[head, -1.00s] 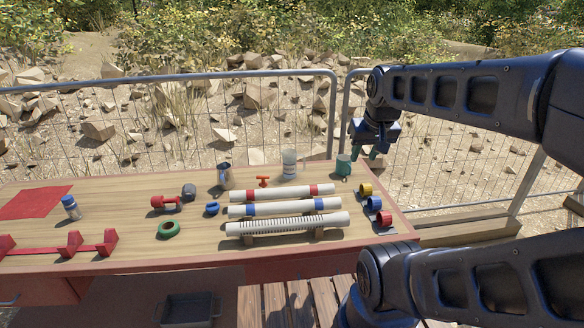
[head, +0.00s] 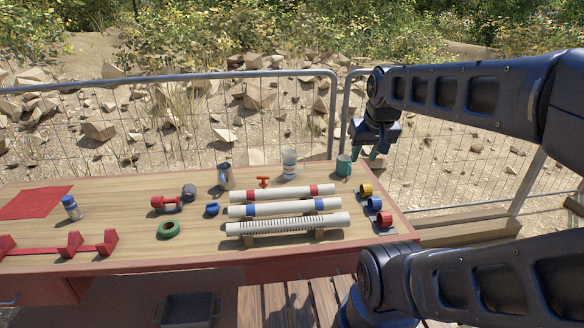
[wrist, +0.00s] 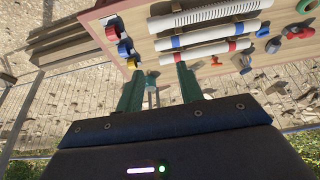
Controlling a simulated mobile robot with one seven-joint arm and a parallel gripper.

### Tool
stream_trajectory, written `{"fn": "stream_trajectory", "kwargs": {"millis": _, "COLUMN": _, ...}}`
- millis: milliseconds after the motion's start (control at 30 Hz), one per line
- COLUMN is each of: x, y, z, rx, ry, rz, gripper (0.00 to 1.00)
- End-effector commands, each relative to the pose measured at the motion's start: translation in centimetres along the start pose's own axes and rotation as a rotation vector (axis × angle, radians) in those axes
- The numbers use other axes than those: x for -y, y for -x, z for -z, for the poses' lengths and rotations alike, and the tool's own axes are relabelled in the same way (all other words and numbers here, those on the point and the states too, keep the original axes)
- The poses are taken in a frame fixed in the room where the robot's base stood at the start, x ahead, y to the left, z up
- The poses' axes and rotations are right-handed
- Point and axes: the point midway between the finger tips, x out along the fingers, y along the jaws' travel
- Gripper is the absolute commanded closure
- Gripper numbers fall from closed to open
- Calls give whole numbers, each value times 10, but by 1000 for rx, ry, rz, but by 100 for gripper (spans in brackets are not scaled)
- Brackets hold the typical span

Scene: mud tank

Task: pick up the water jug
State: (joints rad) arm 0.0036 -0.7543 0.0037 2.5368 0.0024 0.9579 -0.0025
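A grey metal jug (head: 225,176) stands upright at the back of the wooden table, left of the orange valve; I take it for the water jug. It also shows in the wrist view (wrist: 241,63). A clear container (head: 289,164) with whitish contents stands to its right.
White pipes (head: 282,193) with red and blue bands lie mid-table, with an orange valve (head: 263,181) behind. Coloured rings (head: 374,203) sit on the right edge. A wire fence (head: 180,120) stands behind the table.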

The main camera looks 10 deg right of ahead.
Motion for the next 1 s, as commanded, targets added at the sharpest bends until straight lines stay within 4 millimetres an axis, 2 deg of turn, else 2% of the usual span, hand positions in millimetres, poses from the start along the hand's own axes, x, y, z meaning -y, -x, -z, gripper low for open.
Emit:
{"fn": "stream_trajectory", "kwargs": {"millis": 167, "x": 6, "y": -7, "z": 17, "rx": -19, "ry": 1, "rz": 24, "gripper": 63}}
{"fn": "stream_trajectory", "kwargs": {"millis": 467, "x": 36, "y": -46, "z": 98, "rx": -131, "ry": -23, "rz": 123, "gripper": 63}}
{"fn": "stream_trajectory", "kwargs": {"millis": 700, "x": 58, "y": -85, "z": 162, "rx": -226, "ry": -68, "rz": 175, "gripper": 63}}
{"fn": "stream_trajectory", "kwargs": {"millis": 1000, "x": 81, "y": -144, "z": 231, "rx": -341, "ry": -144, "rz": 191, "gripper": 63}}
